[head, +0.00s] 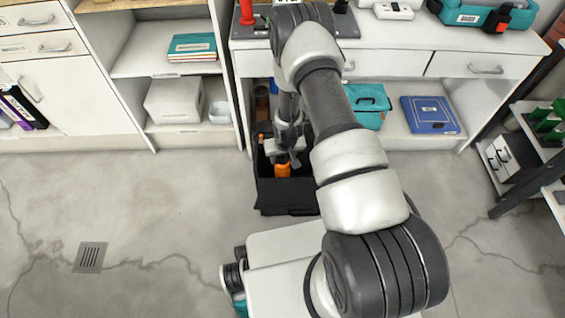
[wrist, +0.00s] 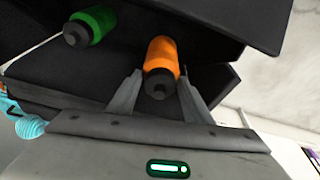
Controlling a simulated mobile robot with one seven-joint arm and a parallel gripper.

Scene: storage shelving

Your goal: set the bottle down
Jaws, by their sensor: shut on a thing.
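An orange bottle (wrist: 161,55) with a dark cap sits between the two fingers of my gripper (wrist: 161,82) in the wrist view, its cap toward my palm. My gripper is shut on it. In the head view the orange bottle (head: 283,169) shows below my gripper (head: 284,158), at the black open box (head: 286,195) on the floor. The box walls (wrist: 55,63) surround the bottle in the wrist view. I cannot tell whether the bottle touches the box floor.
A green bottle (wrist: 97,22) with a dark cap lies in the box, left of the orange one. The workbench (head: 400,62) and its shelf stand behind the box, with a teal case (head: 368,105) and a blue case (head: 430,115). The floor at the left is clear around a drain (head: 90,257).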

